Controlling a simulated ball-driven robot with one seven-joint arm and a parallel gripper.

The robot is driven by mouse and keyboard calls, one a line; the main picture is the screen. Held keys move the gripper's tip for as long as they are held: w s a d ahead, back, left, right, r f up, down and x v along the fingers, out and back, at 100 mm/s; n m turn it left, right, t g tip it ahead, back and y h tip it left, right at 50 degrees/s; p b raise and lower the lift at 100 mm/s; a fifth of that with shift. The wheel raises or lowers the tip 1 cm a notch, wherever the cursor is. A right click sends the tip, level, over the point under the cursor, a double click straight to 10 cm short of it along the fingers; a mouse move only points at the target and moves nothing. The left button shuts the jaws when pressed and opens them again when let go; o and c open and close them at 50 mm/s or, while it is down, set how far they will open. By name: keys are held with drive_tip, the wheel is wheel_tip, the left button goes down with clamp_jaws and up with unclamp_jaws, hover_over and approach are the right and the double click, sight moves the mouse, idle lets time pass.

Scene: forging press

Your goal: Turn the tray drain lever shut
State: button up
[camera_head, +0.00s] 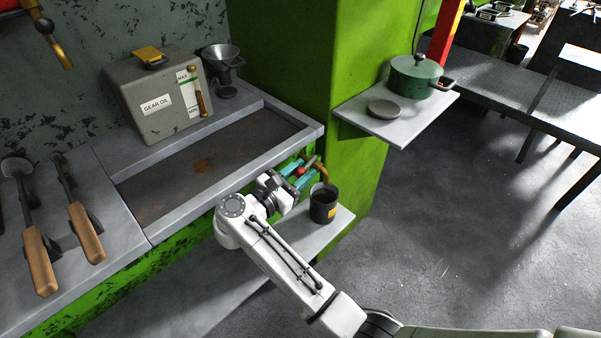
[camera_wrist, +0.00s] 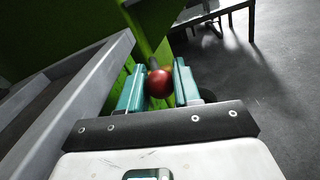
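The tray (camera_head: 193,160) is a grey-rimmed trough with a rusty brown floor. The drain lever (camera_head: 300,171) has a red ball knob and sits by a brass pipe under the tray's right front corner. In the wrist view its knob (camera_wrist: 158,83) lies between the two teal fingers, with the shaft running up beyond it. My gripper (camera_head: 303,172) reaches the lever from the front left. The lever's pivot is hidden.
A dark mug (camera_head: 322,204) stands on a low shelf (camera_head: 334,222) close to my gripper. The tray rim (camera_wrist: 95,85) runs along the left of the wrist view. A green post (camera_head: 355,190) rises behind the lever.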

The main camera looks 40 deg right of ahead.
drive_tip(key=o, duration=0.4)
drive_tip(key=shift+c, duration=0.2)
drive_tip(key=a+b, duration=0.1)
drive_tip(key=a, duration=0.9)
drive_tip(key=shift+s+a+b, duration=0.35)
drive_tip(key=shift+s+a, duration=0.05)
drive_tip(key=shift+s, duration=0.05)
drive_tip(key=shift+c, duration=0.5)
